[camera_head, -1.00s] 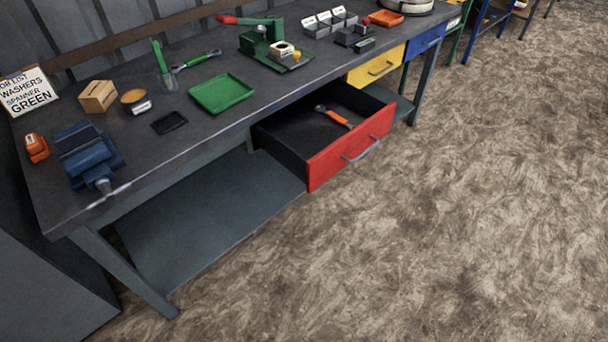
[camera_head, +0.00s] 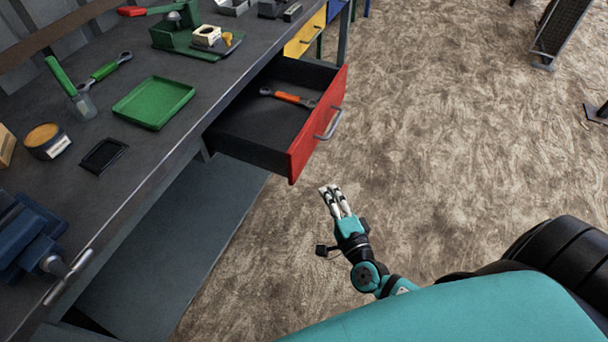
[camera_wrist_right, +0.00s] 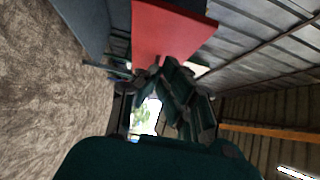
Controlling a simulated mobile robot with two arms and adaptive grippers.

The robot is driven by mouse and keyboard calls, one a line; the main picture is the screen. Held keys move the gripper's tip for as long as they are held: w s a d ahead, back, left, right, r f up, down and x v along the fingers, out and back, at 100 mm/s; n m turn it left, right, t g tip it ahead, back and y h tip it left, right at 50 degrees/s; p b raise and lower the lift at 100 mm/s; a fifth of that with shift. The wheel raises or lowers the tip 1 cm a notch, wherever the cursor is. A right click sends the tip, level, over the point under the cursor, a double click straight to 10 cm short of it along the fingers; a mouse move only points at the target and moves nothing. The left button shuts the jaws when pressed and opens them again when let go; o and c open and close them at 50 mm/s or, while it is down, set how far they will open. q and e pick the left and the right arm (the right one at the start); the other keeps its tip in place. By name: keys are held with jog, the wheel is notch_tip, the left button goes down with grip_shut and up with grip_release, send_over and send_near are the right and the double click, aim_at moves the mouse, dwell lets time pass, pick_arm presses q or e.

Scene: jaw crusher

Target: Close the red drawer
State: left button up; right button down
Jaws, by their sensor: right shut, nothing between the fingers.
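The red drawer (camera_head: 318,125) stands pulled out from under the workbench, with a grey bar handle (camera_head: 329,124) on its front. An orange-handled wrench (camera_head: 289,97) lies inside it. My right gripper (camera_head: 334,190) is shut and empty, below and in front of the drawer front in the head view, apart from it in the picture. In the right wrist view the red drawer front (camera_wrist_right: 165,32) shows beyond my right gripper's fingers (camera_wrist_right: 170,75). My left gripper is not in view.
The workbench top (camera_head: 90,205) carries a green tray (camera_head: 153,102), a blue vise (camera_head: 30,240), a black tray (camera_head: 103,155) and a green press (camera_head: 185,30). A yellow drawer (camera_head: 304,35) sits shut beyond the red one.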

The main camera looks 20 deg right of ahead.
send_near(300, 162)
jog(key=w+d, duration=0.3)
jog(key=w+a, duration=0.1)
jog(key=a, duration=0.1)
jog(key=shift+w+a+r, duration=0.3)
jog(key=shift+w, duration=0.1)
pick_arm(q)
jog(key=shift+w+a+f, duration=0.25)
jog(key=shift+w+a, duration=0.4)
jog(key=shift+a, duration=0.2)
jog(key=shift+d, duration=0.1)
pick_arm(e)
jog(key=shift+w, duration=0.1)
